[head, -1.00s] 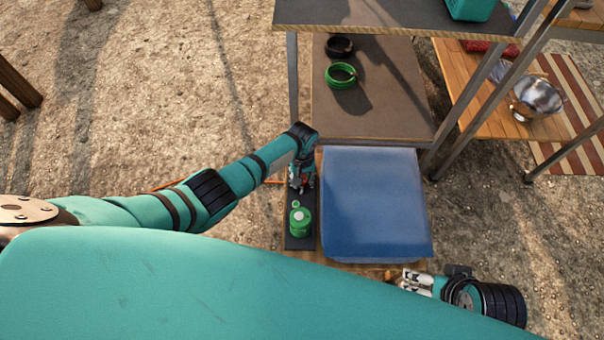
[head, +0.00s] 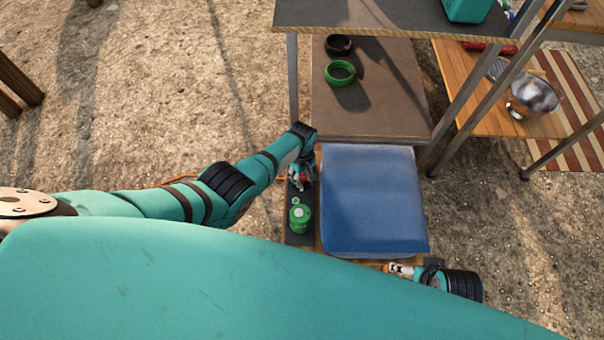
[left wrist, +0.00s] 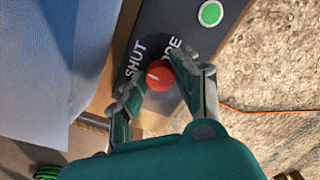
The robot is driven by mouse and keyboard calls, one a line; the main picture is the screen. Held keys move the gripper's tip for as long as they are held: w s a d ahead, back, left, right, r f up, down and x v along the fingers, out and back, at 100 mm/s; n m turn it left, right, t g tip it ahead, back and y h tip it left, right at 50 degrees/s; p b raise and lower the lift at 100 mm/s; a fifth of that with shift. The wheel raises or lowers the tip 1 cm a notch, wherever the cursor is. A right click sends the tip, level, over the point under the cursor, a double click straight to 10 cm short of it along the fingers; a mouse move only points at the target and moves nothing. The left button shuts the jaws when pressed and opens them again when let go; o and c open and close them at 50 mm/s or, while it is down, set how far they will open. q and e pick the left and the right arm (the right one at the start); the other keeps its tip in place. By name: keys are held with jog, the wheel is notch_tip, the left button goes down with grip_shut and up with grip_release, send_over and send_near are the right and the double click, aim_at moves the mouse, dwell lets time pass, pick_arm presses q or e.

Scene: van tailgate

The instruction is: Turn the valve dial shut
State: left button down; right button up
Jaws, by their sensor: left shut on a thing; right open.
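The valve dial (left wrist: 159,75) is a small red knob on a dark panel (left wrist: 157,22) in the left wrist view. My left gripper (left wrist: 162,82) is shut on the dial, one finger on each side. In the head view my left gripper (head: 300,181) is over the panel's far end and largely hides the dial. My right gripper (head: 397,269) is open at the lower right, apart from the dial.
A blue padded block (head: 372,200) stands right beside the panel. A green canister (head: 300,219) stands at the panel's near end. A brown board (head: 375,110) with a green ring (head: 340,73) and a black ring (head: 339,45) lies beyond. Metal legs stand at the right.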

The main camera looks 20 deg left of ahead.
aim_at(302, 176)
pick_arm(q)
jog(key=shift+a, duration=0.1)
jog(key=c, duration=1)
grip_release()
jog(key=shift+r, duration=0.15)
notch_tip(302, 176, up, 12)
jog(key=shift+f, duration=0.15)
